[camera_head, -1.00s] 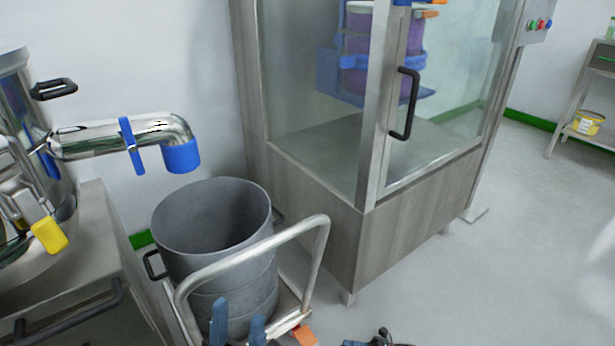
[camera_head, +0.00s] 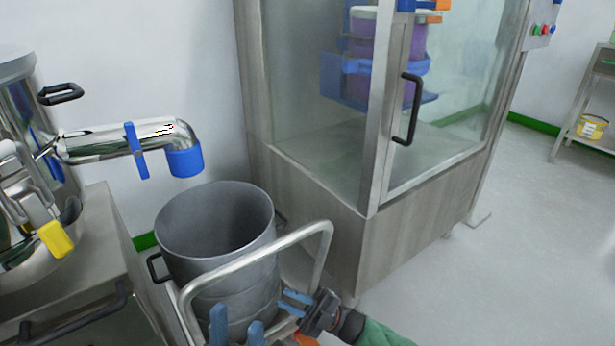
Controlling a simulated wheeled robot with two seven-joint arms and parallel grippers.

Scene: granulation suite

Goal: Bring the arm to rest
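My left gripper (camera_head: 237,326) shows at the bottom edge as two blue fingers pointing up, apart, with nothing seen between them. It is in front of the grey drum's lower part. My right gripper (camera_head: 288,302) is a dark body with two blue fingers pointing left, a gap between them. Its arm comes in from the lower right in a green sleeve. It is beside the drum's lower right and close to the trolley handle's right leg; I cannot tell whether it touches either.
The grey drum (camera_head: 213,225) stands open and seemingly empty on a trolley with a tubular handle (camera_head: 262,246). A steel machine with a blue-ended spout (camera_head: 184,160) is at left. A glazed cabinet (camera_head: 330,200) with a black door handle stands behind. The floor at right is clear.

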